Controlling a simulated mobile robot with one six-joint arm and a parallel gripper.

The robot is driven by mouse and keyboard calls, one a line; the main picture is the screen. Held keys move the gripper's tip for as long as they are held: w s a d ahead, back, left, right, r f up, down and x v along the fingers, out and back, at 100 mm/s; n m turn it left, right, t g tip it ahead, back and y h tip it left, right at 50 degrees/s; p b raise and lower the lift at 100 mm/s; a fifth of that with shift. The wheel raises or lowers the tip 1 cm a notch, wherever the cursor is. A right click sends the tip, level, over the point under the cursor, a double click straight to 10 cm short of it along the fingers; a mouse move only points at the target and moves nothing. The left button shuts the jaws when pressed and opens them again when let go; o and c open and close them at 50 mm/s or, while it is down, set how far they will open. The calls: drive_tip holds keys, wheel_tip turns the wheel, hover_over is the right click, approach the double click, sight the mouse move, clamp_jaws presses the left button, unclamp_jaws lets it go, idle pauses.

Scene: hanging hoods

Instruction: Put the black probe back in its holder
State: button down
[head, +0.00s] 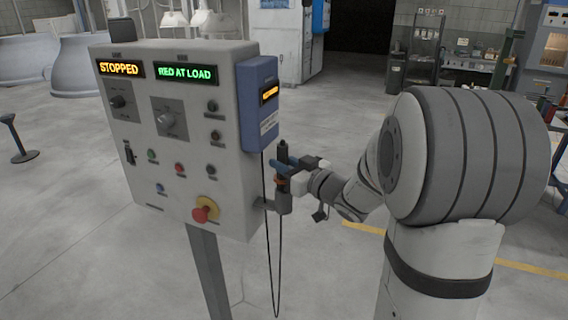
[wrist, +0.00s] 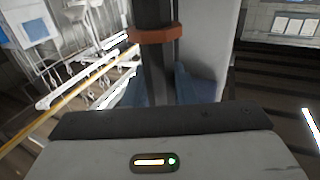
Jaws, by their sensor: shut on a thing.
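The black probe (head: 283,151) stands about upright beside the right side of the control panel. It has an orange ring (wrist: 152,35), and a black cable loops down below it. My gripper (head: 285,167) is shut on the probe, with blue finger pads on both sides of it in the wrist view (wrist: 158,88). The grey holder (head: 284,204) sticks out on a bracket low on the panel's right side, directly below the probe. I cannot tell whether the probe's lower end is inside the holder or just above it.
The control panel (head: 222,160) stands on a post and shows "STOPPED" and "RED AT LOAD". A blue box (head: 257,105) is fixed to its right side, above the probe. The black cable (head: 278,270) hangs in a long loop near the post. Open floor lies around.

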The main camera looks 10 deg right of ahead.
drive_tip(key=c, duration=1.6)
unclamp_jaws()
drive_tip(key=shift+s+f, duration=0.1)
drive_tip(key=shift+f, duration=0.65)
drive_tip(key=shift+o, duration=0.8)
drive_tip(key=shift+w, duration=0.2)
drive_tip(key=shift+o, duration=0.7)
drive_tip(key=shift+w, duration=0.1)
drive_tip(key=shift+o, duration=0.7)
drive_tip(key=shift+r, duration=0.2)
drive_tip(key=shift+f, duration=0.15)
